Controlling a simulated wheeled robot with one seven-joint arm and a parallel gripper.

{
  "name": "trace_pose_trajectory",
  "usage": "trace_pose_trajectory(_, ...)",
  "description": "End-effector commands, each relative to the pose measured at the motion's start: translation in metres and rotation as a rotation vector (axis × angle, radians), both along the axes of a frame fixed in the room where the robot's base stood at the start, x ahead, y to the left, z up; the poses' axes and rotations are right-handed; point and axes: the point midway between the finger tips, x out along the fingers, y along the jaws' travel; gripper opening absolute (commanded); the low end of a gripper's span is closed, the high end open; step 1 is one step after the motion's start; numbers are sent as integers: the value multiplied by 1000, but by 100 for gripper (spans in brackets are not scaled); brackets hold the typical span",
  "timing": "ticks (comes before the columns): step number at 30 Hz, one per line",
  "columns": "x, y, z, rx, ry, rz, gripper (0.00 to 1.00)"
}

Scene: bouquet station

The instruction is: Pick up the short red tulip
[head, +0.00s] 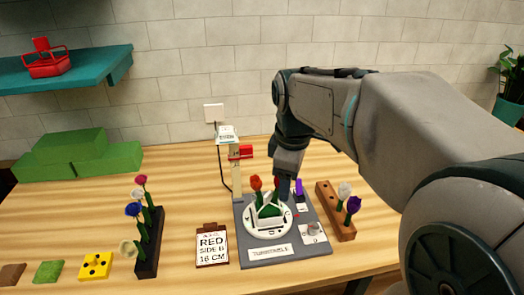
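Two red flower heads show above the white round turntable (250,226): an orange-red one (256,183) on the left and a darker red one (277,183) on the right, close against my gripper. I cannot tell which is the short tulip. Their stems run down toward a green and white holder (269,210) on the disc. My gripper (284,192) points down over the turntable's back right part. Its fingers are small and dark here, so I cannot tell whether they are open or touch a flower.
A dark rack (150,245) with several flowers stands left. A wooden rack (337,212) with white and purple flowers stands right. A clipboard (212,246) reads "RED SIDE B 16 CM". A post with a red slider (241,152) stands behind the turntable. Green blocks (75,160) lie back left.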

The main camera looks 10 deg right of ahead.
Motion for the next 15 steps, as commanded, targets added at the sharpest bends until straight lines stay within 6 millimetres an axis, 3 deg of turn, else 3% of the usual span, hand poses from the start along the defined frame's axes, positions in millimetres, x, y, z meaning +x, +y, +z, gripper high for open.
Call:
trace_pose_trajectory(1, 15, 0, 13, -10, 18, 104, 59)
trace_pose_trajectory(6, 53, 2, 39, -31, 70, 473, 59)
trace_pose_trajectory(15, 89, 2, 59, -31, 113, 853, 59)
